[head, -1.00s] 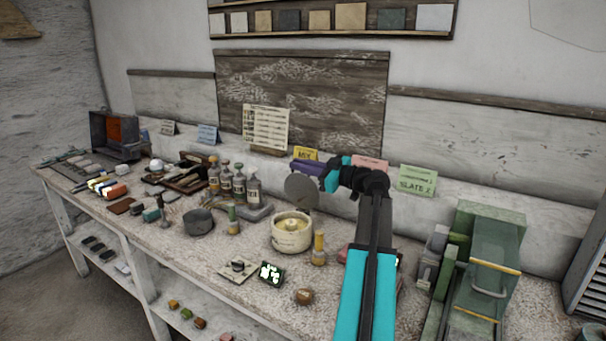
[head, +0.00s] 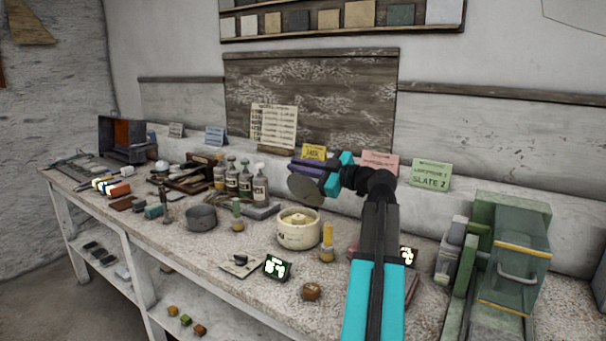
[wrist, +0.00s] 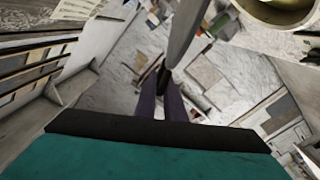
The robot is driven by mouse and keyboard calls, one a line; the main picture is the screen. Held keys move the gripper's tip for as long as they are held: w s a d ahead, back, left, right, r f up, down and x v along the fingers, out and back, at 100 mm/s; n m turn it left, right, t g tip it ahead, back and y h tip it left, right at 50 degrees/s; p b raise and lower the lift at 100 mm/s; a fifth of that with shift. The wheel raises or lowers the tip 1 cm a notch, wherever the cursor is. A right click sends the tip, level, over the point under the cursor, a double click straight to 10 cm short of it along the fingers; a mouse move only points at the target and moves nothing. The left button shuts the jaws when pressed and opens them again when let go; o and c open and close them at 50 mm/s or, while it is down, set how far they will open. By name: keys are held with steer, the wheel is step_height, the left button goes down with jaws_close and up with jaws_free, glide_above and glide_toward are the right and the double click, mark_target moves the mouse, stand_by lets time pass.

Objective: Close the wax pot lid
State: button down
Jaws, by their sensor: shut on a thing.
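The wax pot (head: 298,232) is a cream round pot standing on the bench, with its top open and pale yellow wax showing inside. Its lid (head: 304,190) is a grey disc, tilted steeply up above the pot's back rim. My gripper (head: 312,170) is at the upper back side of the lid, shut on it. In the wrist view the lid (wrist: 183,35) shows nearly edge-on, reaching up from between the purple fingers (wrist: 160,100). The pot's rim (wrist: 272,20) is at the top right there. The lid's hinge cannot be made out.
A yellow-topped bottle (head: 327,245) stands close right of the pot, and a green-topped one (head: 237,218) to its left with a grey bowl (head: 201,217). Bottles (head: 245,182) stand behind left. A dark green display (head: 276,267) and brown ball (head: 312,291) lie in front. A green machine (head: 510,255) stands right.

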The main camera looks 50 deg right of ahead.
steer(key=s+a+f+n+b, duration=0.1)
steer(key=a+f+b, duration=0.4)
steer(key=b, duration=0.5)
steer(key=shift+a+f+n+b, duration=0.25)
steer(key=shift+a+n+b, duration=0.1)
steer(key=shift+a+n, duration=0.45)
steer(key=c, duration=1.9)
jaws_free()
steer(key=shift+s+d, duration=0.1)
steer(key=shift+s, duration=0.15)
steer(key=s+d+p, duration=0.1)
steer(key=s+d, duration=0.1)
steer(key=s, duration=1.1)
steer(key=shift+s+p, duration=0.15)
steer(key=shift+p, duration=0.2)
steer(key=shift+d, duration=0.1)
steer(key=shift+r, duration=0.1)
